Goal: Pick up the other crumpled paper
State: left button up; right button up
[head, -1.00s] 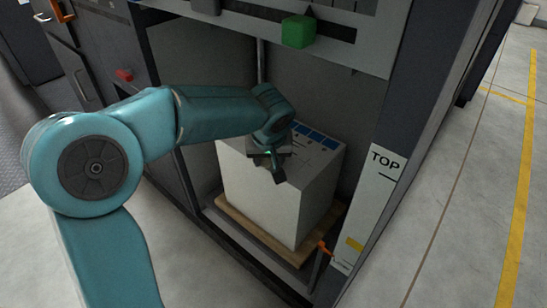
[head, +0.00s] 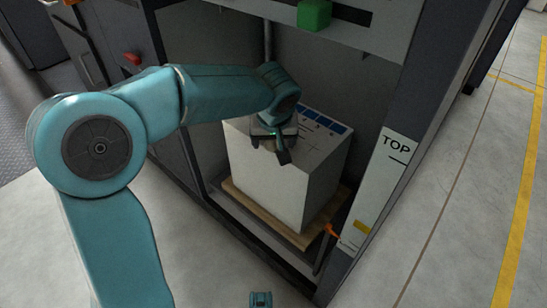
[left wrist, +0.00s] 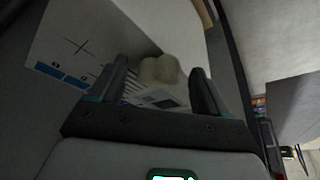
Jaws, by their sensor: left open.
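A pale crumpled paper (left wrist: 160,68) shows in the left wrist view. It lies by the near edge of the tall white stack (head: 265,180), in the gap between my two fingertips. My left gripper (left wrist: 158,80) is open around the line of the paper, with one finger on each side; I cannot tell whether either touches it. In the head view my left gripper (head: 272,146) points down over the top of the stack near its left corner. It mostly hides the paper there.
The stack stands on a wooden pallet (head: 248,217) inside a dark machine bay. A post marked TOP (head: 382,185) stands to the right, with an orange lever (head: 331,231) low beside it. A green block (head: 314,14) is on the panel above. Floor on the right is clear.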

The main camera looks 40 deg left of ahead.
pick_arm(q)
jog(key=s+d, duration=0.7)
jog(key=s, duration=0.2)
jog(key=shift+s, duration=0.25)
jog(key=shift+d, duration=0.1)
